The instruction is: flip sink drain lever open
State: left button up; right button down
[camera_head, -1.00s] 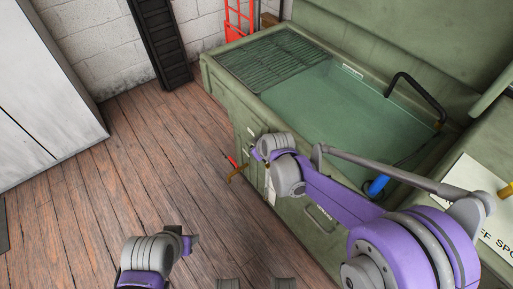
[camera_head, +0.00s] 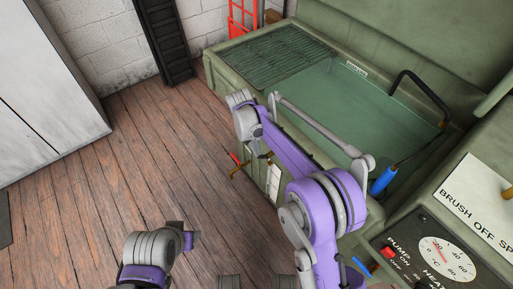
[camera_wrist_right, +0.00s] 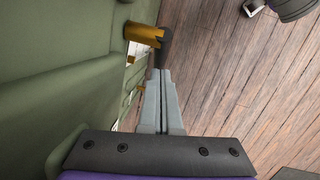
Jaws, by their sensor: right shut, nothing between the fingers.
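The drain lever (camera_head: 234,158) is a small red handle on a brass pipe (camera_head: 238,173) at the lower front of the green sink cabinet. In the right wrist view the brass fitting (camera_wrist_right: 143,32) sticks out from the green wall and carries a dark piece (camera_wrist_right: 166,46). My right gripper (camera_wrist_right: 160,73) is shut and empty, with its fingertips just below that dark piece in the picture. I cannot tell whether they touch it. In the head view my right arm hides most of this gripper. My left arm shows at the bottom, but its fingers do not.
The green sink (camera_head: 318,105) has a slatted drainboard, a black spout (camera_head: 420,88) and a blue-handled brush (camera_head: 383,180). A control panel (camera_head: 425,262) stands at the lower right. The wooden floor (camera_head: 130,165) left of the sink is clear, with a white cabinet (camera_head: 45,90) beyond.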

pick_arm(q)
jog(key=shift+f+b, duration=0.5)
jog(key=shift+f, duration=0.15)
pick_arm(e)
jog(key=shift+s+d+f, duration=0.15)
jog(key=shift+s+f, duration=0.05)
jog(key=shift+f, duration=0.3)
jog(key=shift+s+d+f, duration=0.1)
jog(key=shift+s+f, duration=0.05)
jog(key=shift+f, duration=0.35)
dwell(0.6)
